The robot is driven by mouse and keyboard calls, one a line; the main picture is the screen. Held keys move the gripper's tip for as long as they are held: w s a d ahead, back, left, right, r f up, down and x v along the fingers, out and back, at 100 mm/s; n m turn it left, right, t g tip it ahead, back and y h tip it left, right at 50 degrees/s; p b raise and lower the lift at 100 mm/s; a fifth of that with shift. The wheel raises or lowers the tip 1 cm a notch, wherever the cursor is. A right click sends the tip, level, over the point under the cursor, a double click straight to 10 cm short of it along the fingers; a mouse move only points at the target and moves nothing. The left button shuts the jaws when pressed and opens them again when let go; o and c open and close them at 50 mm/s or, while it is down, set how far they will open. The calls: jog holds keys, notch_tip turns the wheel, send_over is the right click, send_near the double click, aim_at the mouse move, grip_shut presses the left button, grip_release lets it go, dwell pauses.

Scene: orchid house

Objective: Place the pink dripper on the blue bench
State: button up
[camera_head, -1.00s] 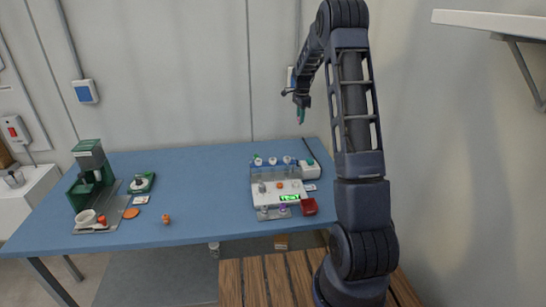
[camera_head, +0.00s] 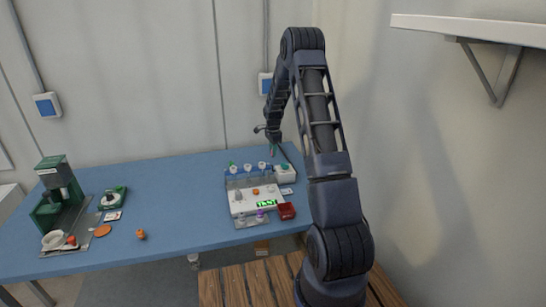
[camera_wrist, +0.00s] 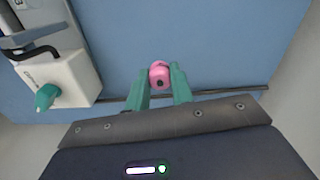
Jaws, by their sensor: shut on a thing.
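The pink dripper (camera_wrist: 159,75) is held between the green fingers of my gripper (camera_wrist: 160,88) in the wrist view. The blue bench top (camera_wrist: 210,40) shows behind it, and the bench's dark edge line passes behind the fingers. In the head view, my gripper (camera_head: 272,149) hangs pointing down at the far right part of the blue bench (camera_head: 170,190), close to the bench top. The dripper is too small to make out there. I cannot tell whether it touches the bench.
A white box with a green knob (camera_wrist: 55,80) stands left of the gripper; it also shows in the head view (camera_head: 285,173). A rack with a lit display (camera_head: 262,197) and a red tray (camera_head: 286,211) are nearby. A green machine (camera_head: 57,200) stands far left. The bench middle is mostly clear.

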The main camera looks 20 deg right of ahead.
jog(key=shift+f, duration=1.75)
jog(key=o, duration=1)
jog(key=shift+f, duration=0.1)
jog(key=shift+c, duration=0.2)
